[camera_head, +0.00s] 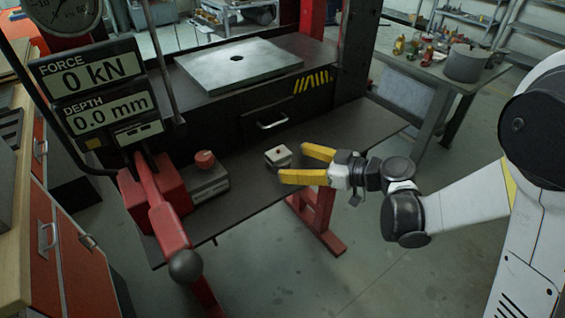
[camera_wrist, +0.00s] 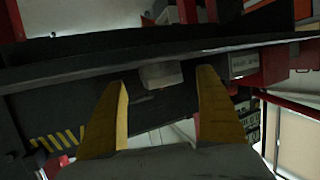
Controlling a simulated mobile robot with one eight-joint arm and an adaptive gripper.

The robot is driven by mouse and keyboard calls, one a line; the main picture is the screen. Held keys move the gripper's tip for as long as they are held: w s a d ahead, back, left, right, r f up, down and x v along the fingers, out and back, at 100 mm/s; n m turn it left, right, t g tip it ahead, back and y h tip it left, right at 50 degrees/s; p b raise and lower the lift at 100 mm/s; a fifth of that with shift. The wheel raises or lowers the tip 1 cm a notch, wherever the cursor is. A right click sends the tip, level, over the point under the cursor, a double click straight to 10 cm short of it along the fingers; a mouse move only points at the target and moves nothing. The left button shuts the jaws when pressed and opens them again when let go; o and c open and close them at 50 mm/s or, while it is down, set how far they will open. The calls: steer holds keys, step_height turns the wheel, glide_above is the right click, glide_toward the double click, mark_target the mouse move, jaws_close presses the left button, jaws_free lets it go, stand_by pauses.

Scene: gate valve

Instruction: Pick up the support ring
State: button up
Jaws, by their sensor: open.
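I cannot make out a clear ring shape in either view. A small pale block with a red spot on top (camera_head: 278,156) sits on the dark shelf of the press, near its front edge. My gripper (camera_head: 292,162) is open, its two yellow fingers pointing at this block from the right. The block looks just beyond the fingertips, and nothing is held. In the wrist view, a grey block (camera_wrist: 161,74) shows ahead between the two fingers, apparently the same one. Whether it touches a finger cannot be told.
A grey box with a red knob (camera_head: 208,180) and a red lever (camera_head: 165,215) stand left. A metal plate (camera_head: 240,66) lies on the press above a drawer handle (camera_head: 272,122). A cluttered table (camera_head: 430,68) stands behind right.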

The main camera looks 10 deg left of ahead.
mark_target(286, 159)
steer(key=b+x, duration=0.2)
steer(key=x, duration=0.3)
steer(key=shift+a+r, duration=0.1)
steer(key=shift+a, duration=0.25)
steer(key=shift+r, duration=0.1)
steer(key=shift+d, duration=0.1)
steer(key=c, duration=1.5)
